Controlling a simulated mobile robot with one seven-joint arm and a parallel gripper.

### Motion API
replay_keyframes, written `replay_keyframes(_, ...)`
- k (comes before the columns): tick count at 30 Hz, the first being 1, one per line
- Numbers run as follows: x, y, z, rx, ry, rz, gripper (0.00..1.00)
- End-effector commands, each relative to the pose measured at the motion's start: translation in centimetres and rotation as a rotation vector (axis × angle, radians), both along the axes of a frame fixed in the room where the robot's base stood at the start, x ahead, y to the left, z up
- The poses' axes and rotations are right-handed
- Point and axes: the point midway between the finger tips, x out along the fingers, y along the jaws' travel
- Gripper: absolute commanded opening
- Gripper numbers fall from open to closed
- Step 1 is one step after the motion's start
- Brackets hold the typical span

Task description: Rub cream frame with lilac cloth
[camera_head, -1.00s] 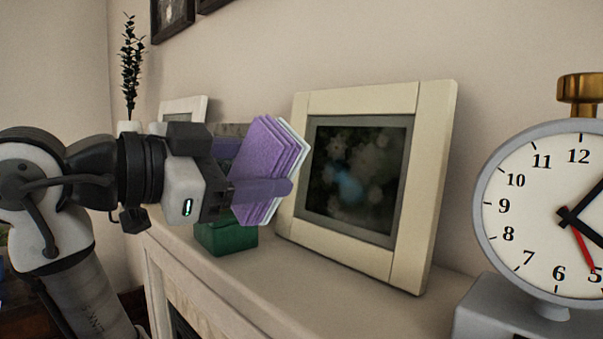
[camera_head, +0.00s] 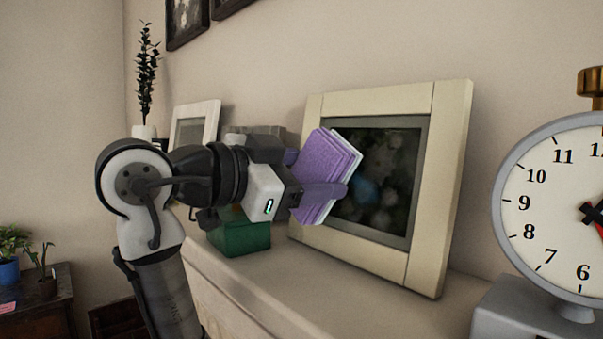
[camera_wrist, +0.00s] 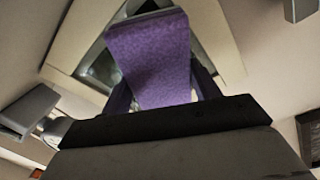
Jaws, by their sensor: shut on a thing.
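The cream frame (camera_head: 452,190) leans against the wall on a mantel shelf, with a dark blurred picture inside it. The lilac cloth (camera_head: 325,165) is a folded stack with a pale layer on the side toward the frame. My gripper (camera_head: 318,192) is shut on the cloth and holds it up in front of the picture's left part. I cannot tell whether the cloth touches the picture. In the wrist view the cloth (camera_wrist: 150,62) stands between the fingers and covers much of the picture, with the cream frame (camera_wrist: 215,40) around it.
A green box (camera_head: 240,236) sits below my gripper, and a white frame (camera_head: 212,120) stands behind my arm at the left. Bare shelf (camera_head: 330,285) lies in front of the cream frame.

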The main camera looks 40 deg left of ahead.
Motion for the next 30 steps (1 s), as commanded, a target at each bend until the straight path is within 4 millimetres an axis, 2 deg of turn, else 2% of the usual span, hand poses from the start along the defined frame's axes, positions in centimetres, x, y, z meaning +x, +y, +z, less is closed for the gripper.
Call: replay_keyframes(30, 0.80, -0.05, -0.17, -0.001, 0.001, 0.001, 0.33)
